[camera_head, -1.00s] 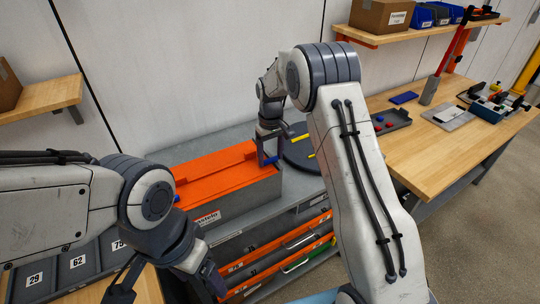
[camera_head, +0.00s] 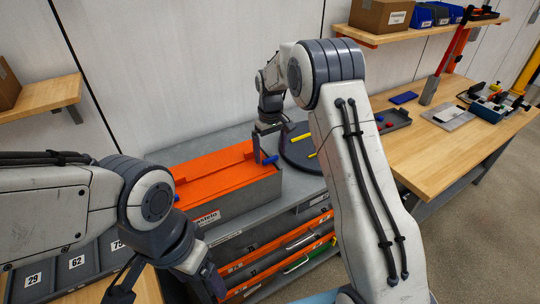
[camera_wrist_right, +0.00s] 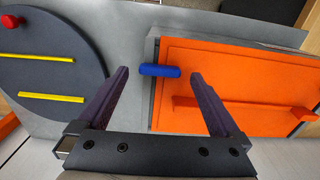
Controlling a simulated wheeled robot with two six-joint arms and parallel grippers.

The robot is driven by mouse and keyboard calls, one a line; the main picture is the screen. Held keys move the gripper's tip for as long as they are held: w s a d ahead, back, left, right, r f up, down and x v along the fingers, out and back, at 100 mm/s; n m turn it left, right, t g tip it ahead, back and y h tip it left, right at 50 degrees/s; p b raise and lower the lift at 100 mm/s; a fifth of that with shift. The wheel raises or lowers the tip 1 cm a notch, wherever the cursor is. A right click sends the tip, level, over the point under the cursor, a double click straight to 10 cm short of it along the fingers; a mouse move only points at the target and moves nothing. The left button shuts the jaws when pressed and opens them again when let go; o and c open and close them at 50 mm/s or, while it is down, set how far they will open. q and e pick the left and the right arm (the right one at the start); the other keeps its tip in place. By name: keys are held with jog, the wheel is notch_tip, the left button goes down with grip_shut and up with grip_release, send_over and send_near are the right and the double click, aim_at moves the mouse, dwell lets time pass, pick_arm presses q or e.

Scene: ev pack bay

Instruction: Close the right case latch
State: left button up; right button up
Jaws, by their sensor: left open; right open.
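The case (camera_head: 240,200) is a grey box with an orange lid (camera_head: 215,172) on the grey bench. The right latch (camera_head: 270,160) is a blue bar at the case's right end; in the right wrist view it (camera_wrist_right: 160,71) sticks out past the lid's edge. My right gripper (camera_head: 266,150) is open at that end. In the wrist view the blue bar appears between its two fingertips, with gaps on both sides; contact cannot be told. Another blue piece (camera_head: 177,198) shows at the case's left end, partly hidden by my left arm. My left gripper (camera_head: 165,288) is open and empty at lower left.
A dark round turntable (camera_head: 300,150) with yellow strips lies right of the case, close to my right gripper. Drawers with orange fronts (camera_head: 285,255) are below the bench. A wooden table (camera_head: 440,150) with trays and tools stands at right. Numbered bins (camera_head: 75,265) are at lower left.

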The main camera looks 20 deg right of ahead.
aim_at(270, 158)
notch_tip(270, 158, up, 9)
jog(key=b, duration=0.1)
jog(key=shift+b, duration=0.4)
jog(key=shift+a, duration=0.1)
jog(key=s+a+r+n+b, duration=0.1)
jog(key=s+a+r+n, duration=0.1)
jog(key=s+a, duration=1.2)
jog(key=s+f+n, duration=0.1)
jog(key=s+f, duration=0.2)
jog(key=s, duration=0.9)
jog(key=s+d+f+n+y, duration=0.1)
jog(key=s+f, duration=0.2)
jog(key=s, duration=0.8)
jog(key=shift+s+d+b, duration=0.2)
jog(key=shift+s+b, duration=0.2)
jog(key=shift+b, duration=0.05)
